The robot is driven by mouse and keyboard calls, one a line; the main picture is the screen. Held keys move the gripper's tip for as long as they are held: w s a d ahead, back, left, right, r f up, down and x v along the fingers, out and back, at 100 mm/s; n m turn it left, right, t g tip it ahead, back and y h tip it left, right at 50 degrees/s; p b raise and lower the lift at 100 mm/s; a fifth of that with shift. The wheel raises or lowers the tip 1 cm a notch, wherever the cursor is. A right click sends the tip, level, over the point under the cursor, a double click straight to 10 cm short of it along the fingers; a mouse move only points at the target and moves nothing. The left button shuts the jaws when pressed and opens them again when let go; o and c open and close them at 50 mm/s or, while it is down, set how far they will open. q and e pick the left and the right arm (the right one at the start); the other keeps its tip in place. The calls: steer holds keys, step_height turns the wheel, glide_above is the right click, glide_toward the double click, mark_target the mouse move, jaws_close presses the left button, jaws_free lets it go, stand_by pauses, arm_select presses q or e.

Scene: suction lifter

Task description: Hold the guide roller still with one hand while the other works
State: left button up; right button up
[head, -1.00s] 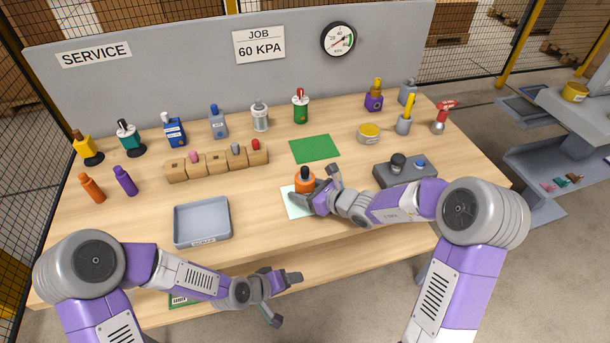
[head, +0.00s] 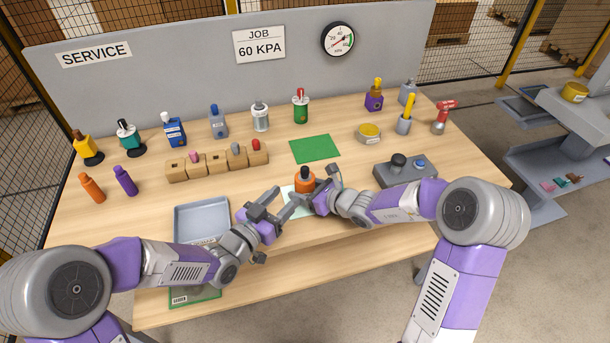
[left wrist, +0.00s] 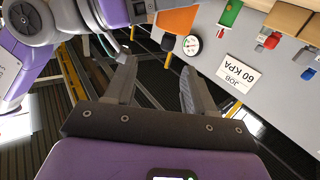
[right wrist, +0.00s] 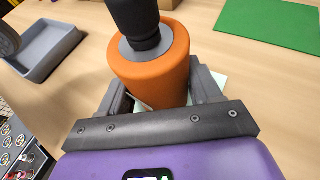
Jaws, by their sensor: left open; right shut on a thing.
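The guide roller seems to be the orange cylinder (head: 305,184) with a dark top. It stands upright on a pale mat (head: 289,207) near the front middle of the table. It fills the middle of the right wrist view (right wrist: 152,65), with a grey ring around its black top. My right gripper (head: 316,196) is shut on it, one finger on each side. My left gripper (head: 281,205) is open and empty, just left of the cylinder and apart from it. In the left wrist view its two fingers (left wrist: 158,85) are spread with nothing between them.
A grey tray (head: 177,222) lies beside my left forearm. A green mat (head: 315,149) lies behind the cylinder. A grey block with a black knob and blue button (head: 405,178) stands at right. A row of wooden blocks (head: 217,162) and several bottle-like units stand farther back.

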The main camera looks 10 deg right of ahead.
mark_target(302, 171)
arm_select(q)
steer(key=shift+m, duration=0.3)
steer(key=x, duration=0.7)
steer(key=w+x, duration=0.1)
steer(key=x, duration=0.3)
steer(key=shift+w+a+r, duration=0.15)
steer(key=shift+a+r, duration=0.05)
steer(key=shift+r, duration=0.05)
steer(key=shift+c, duration=0.3)
steer(key=c, duration=0.9)
steer(key=o, duration=0.4)
jaws_close()
steer(key=shift+r, duration=0.1)
